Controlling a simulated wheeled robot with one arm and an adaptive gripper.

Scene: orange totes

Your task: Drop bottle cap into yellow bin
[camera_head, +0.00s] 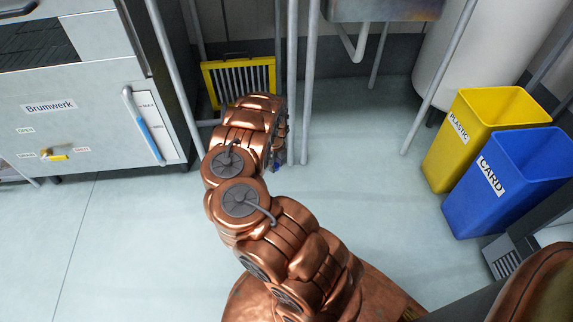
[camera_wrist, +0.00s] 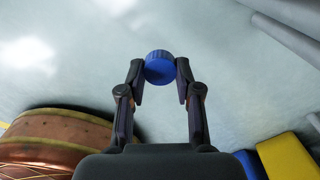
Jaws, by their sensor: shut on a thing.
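A blue bottle cap (camera_wrist: 160,67) with a ridged edge is held between the fingertips of my gripper (camera_wrist: 160,72) in the wrist view. My gripper is shut on it, above the pale floor. The yellow bin (camera_head: 437,166), labelled PLASTIC, stands at the right of the head view, open at the top. My gripper is well to the left of it. A yellow edge of it also shows at the lower right of the wrist view (camera_wrist: 286,158).
A blue bin (camera_head: 475,213) labelled CARD stands right beside the yellow bin. Grey metal poles (camera_head: 308,85) rise between my arm and the bins. A grey Brumwerk cabinet (camera_head: 90,125) is at the left. A yellow-framed grille (camera_head: 212,90) is behind my arm. The floor in front of the bins is clear.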

